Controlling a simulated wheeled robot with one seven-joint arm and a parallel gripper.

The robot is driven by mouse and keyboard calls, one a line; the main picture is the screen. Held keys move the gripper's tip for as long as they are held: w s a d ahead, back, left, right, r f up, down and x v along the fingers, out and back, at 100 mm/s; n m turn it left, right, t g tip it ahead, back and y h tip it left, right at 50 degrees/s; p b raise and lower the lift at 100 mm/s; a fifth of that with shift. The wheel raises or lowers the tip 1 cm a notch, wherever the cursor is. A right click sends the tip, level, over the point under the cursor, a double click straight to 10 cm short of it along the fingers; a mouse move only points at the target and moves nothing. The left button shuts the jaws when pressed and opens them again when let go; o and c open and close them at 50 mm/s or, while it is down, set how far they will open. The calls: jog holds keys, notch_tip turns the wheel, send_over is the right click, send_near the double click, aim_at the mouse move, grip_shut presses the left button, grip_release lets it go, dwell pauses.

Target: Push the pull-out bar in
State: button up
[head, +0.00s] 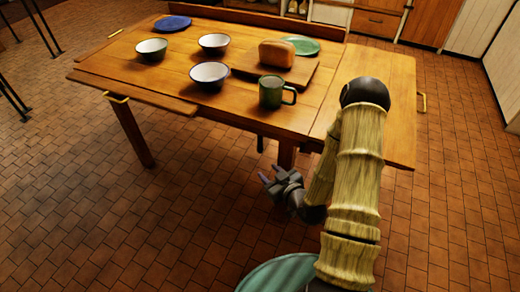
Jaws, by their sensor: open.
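A wooden bar (135,94) with a brass handle (117,98) shows along the front left edge of the wooden table (230,112). It lies slightly below the tabletop and sticks out from it; I take it for the pull-out bar. My gripper (268,183) is open and empty. It is low in front of the table, near a front leg, well to the right of the bar and apart from it. How far the bar reaches under the tabletop is hidden.
On the table stand several bowls (209,75), a green mug (272,91), a blue plate (173,23), a green plate (302,46) and bread (276,54) on a board (299,75). Another brass handle (422,102) is at the right end. The tiled floor (75,215) at front left is clear.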

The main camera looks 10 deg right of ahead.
aim_at(261, 145)
jog(key=d+m+t, duration=0.1)
jog(key=s+f+m+t+h+b, duration=0.1)
jog(key=d+m+t+b, duration=0.1)
jog(key=t, duration=0.1)
jog(key=shift+s+d+f+h, duration=0.3)
jog(key=shift+s+f+h, duration=0.05)
jog(key=shift+f+h, duration=0.05)
jog(key=shift+w+f, duration=0.1)
jog(key=shift+f, duration=0.05)
jog(key=w+a+b, duration=0.1)
jog(key=w+b, duration=0.1)
jog(key=w, duration=0.3)
jog(key=w+a+b, duration=0.1)
jog(key=w+b, duration=0.1)
jog(key=w, duration=0.4)
jog(key=w+b, duration=0.2)
jog(key=w, duration=0.4)
jog(key=shift+a, duration=0.4)
